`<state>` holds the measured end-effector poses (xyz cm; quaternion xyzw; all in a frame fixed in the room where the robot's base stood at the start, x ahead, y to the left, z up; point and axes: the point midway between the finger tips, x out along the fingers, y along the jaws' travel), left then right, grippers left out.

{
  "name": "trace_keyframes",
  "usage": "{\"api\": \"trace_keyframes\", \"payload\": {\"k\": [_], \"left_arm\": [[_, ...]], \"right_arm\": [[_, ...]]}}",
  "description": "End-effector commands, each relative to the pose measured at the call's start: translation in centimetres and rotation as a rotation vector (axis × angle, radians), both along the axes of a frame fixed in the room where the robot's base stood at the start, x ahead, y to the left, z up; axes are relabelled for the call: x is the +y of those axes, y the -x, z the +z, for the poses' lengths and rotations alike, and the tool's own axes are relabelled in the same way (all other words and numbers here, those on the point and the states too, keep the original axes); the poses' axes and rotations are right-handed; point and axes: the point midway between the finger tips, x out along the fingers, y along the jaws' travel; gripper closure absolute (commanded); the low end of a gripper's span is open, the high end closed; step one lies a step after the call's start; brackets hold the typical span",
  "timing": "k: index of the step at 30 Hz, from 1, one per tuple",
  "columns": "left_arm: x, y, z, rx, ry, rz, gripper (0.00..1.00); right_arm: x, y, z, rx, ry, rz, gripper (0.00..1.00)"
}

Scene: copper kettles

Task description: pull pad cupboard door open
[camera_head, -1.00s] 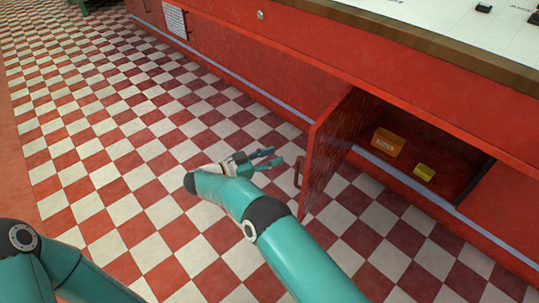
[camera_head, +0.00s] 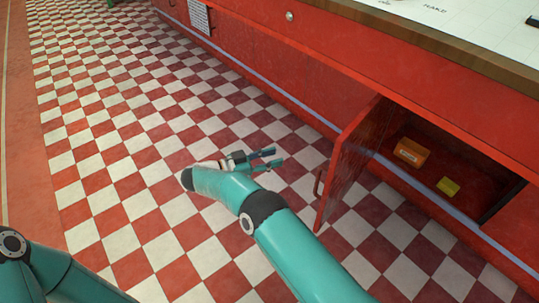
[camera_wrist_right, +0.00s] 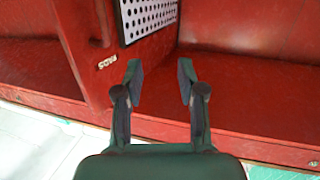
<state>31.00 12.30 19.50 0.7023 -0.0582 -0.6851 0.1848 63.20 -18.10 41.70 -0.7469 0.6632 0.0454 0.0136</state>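The red pad cupboard door (camera_head: 350,165) stands swung well out from the counter front, with the interior showing to its right. Its dark handle (camera_head: 317,183) is on the outer face near the free edge. The right wrist view shows the door (camera_wrist_right: 85,50) with a "PADS" label (camera_wrist_right: 107,61) and the handle (camera_wrist_right: 103,20). My right gripper (camera_head: 268,160) is left of the handle, apart from it, with its fingers spread and nothing between them. It also shows open in the right wrist view (camera_wrist_right: 160,75). My left arm is at lower left; its gripper is out of frame.
An orange box (camera_head: 411,152) and a small yellow box (camera_head: 448,187) sit inside the cupboard. The red counter (camera_head: 300,70) runs along the right, with a wood-edged top. The checkered floor (camera_head: 130,160) left of the door is clear.

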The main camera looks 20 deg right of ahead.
Motion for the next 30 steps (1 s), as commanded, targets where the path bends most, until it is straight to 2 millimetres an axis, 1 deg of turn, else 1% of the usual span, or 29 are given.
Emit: {"api": "trace_keyframes", "payload": {"k": [9, 14, 17, 21, 23, 26, 29, 30], "left_arm": [[0.0, 0.0, 0.0, 0.0, 0.0, 0.0, 1.0], [0.0, 0.0, -0.1, 0.0, 0.0, 0.0, 1.0], [0.0, 0.0, -0.1, 0.0, 0.0, 0.0, 1.0], [0.0, 0.0, 0.0, 0.0, 0.0, 0.0, 1.0], [0.0, 0.0, 0.1, 0.0, 0.0, 0.0, 1.0], [0.0, 0.0, 0.5, 0.0, 0.0, 0.0, 1.0], [0.0, 0.0, 1.2, 0.0, 0.0, 0.0, 1.0], [0.0, 0.0, 1.5, 0.0, 0.0, 0.0, 1.0]], "right_arm": [[1.2, -0.2, 0.0, 0.0, 0.0, 0.017, 0.61], [1.6, -0.3, 0.0, 0.0, 0.0, 0.023, 0.61], [1.6, -0.4, 0.0, 0.0, 0.0, 0.023, 0.76], [1.5, -0.5, 0.0, -0.001, 0.003, 0.031, 0.99], [1.2, -0.9, 0.0, -0.004, 0.008, 0.05, 1.0], [0.2, -2.2, -0.1, -0.014, 0.024, 0.123, 1.0], [-1.2, -4.3, -0.5, -0.024, 0.033, 0.261, 1.0], [-1.7, -5.2, -1.0, -0.023, 0.029, 0.332, 1.0]]}}
